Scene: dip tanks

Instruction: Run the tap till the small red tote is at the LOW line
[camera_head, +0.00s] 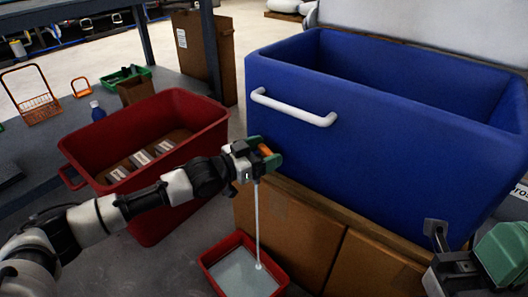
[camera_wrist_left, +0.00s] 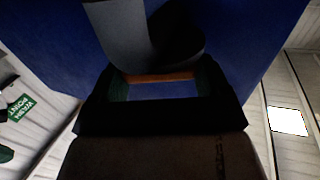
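The small red tote (camera_head: 207,262) sits on the floor in front of the cabinet, with pale water in it. A thin white stream (camera_head: 257,220) falls into it from around my left gripper (camera_head: 264,152), at the blue tank's front. I cannot make out the LOW line. The tap body is mostly hidden by the gripper; a dark curved part (camera_wrist_left: 150,35) shows in the wrist view. An orange tap lever (camera_wrist_left: 160,77) spans the gap between my left fingers, which stand well apart. My right gripper (camera_head: 490,260) is partly in view at the lower right, its fingertips unclear.
The large blue tank (camera_head: 300,130) with a white handle (camera_head: 292,107) stands on a brown cabinet (camera_head: 290,235). A bigger red tote (camera_head: 195,150) holding several pale blocks is at left, behind my left arm.

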